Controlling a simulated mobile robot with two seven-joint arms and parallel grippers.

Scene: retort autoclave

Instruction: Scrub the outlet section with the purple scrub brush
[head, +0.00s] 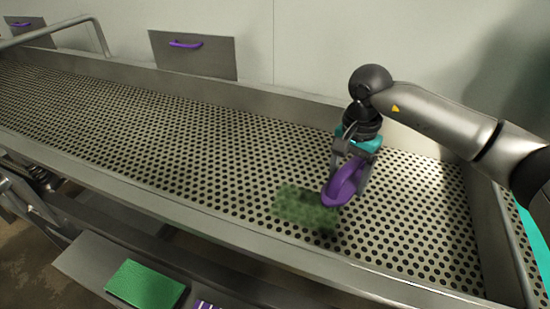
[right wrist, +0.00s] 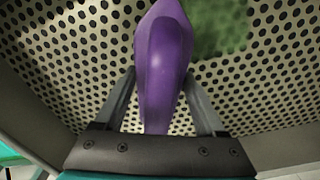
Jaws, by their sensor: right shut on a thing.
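The purple scrub brush (head: 345,186) is held in my right gripper (head: 352,175), which is shut on its purple body. In the right wrist view the brush (right wrist: 163,65) sits between the two fingers of the right gripper (right wrist: 163,95). A mottled green patch (head: 303,208) lies on the perforated outlet section (head: 420,220), just left of the brush's lower end. The patch also shows in the right wrist view (right wrist: 220,25), beside the brush. The brush is low over the bed; I cannot tell whether it touches. Its bristles are hidden. My left gripper is not in view.
Raised metal rims border the perforated bed, with an end wall (head: 490,235) at right. A green pad (head: 145,285) and a purple-striped item (head: 205,304) lie on a lower shelf in front. A panel with a purple handle (head: 185,44) is behind.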

